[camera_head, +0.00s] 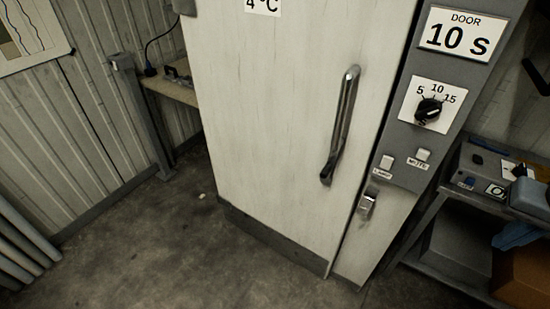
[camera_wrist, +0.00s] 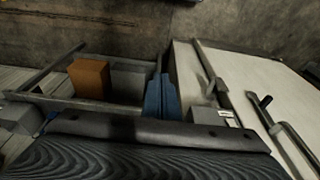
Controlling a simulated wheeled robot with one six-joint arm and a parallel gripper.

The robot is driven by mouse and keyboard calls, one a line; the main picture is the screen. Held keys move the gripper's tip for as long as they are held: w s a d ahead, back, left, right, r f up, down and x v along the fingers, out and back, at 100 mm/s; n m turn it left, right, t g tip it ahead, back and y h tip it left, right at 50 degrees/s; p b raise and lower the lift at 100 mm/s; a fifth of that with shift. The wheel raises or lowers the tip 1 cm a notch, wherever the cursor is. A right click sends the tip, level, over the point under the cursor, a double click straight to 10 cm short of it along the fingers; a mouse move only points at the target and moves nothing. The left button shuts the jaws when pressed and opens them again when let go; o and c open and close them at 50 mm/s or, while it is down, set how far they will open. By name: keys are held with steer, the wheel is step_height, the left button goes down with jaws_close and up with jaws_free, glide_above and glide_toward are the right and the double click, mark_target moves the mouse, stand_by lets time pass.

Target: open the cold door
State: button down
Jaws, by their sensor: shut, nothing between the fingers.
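The cold door (camera_head: 270,110) is a tall, off-white panel marked "4 °C" in the head view, and it looks shut against its frame. Its long metal handle (camera_head: 341,125) runs near the right edge, slightly tilted. A small metal latch piece (camera_head: 367,203) sits on the frame to the right of the handle. In the wrist view, the pale door (camera_wrist: 245,75) and the handle (camera_wrist: 290,140) show at the right. My gripper (camera_wrist: 140,145) fills the bottom of the wrist view as a dark ribbed shape, shut and empty, apart from the handle.
The grey panel (camera_head: 400,151) beside the door carries a "DOOR 10 s" sign (camera_head: 459,34), a black dial (camera_head: 428,109) and two small switches. A shelf unit (camera_head: 425,222) with an orange-brown box (camera_head: 525,278) stands at the right. The floor (camera_head: 150,240) before the door is clear.

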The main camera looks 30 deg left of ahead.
steer(key=c, duration=2.5)
jaws_free()
steer(key=o, duration=0.3)
steer(key=shift+f, duration=0.1)
steer(key=o, duration=0.6)
steer(key=a+n, duration=0.1)
steer(key=a+f+n+g+b, duration=0.1)
steer(key=n, duration=0.1)
steer(key=a+f+n+h, duration=0.1)
steer(key=n, duration=0.1)
steer(key=shift+s+a+f, duration=0.1)
steer(key=shift+s+a, duration=0.25)
steer(key=shift+a, duration=0.05)
steer(key=shift+o, duration=0.2)
steer(key=w+a+r+n+t+h+b, duration=0.1)
steer(key=w+a+n+t+h+b, duration=0.15)
steer(key=a+n, duration=0.4)
steer(key=w+a+n+t+h+b, duration=0.1)
steer(key=w+a+n+h+b, duration=0.2)
steer(key=n, duration=0.7)
steer(key=n+t+y+p, duration=0.1)
steer(key=n+t+y, duration=0.2)
steer(key=n+t, duration=0.95)
glide_toward(341, 100)
steer(key=shift+w+d, duration=0.4)
steer(key=shift+w, duration=1.45)
steer(key=shift+w+d, duration=0.35)
steer(key=shift+w, duration=1.45)
steer(key=shift+w+d, duration=0.4)
steer(key=shift+w, duration=1.45)
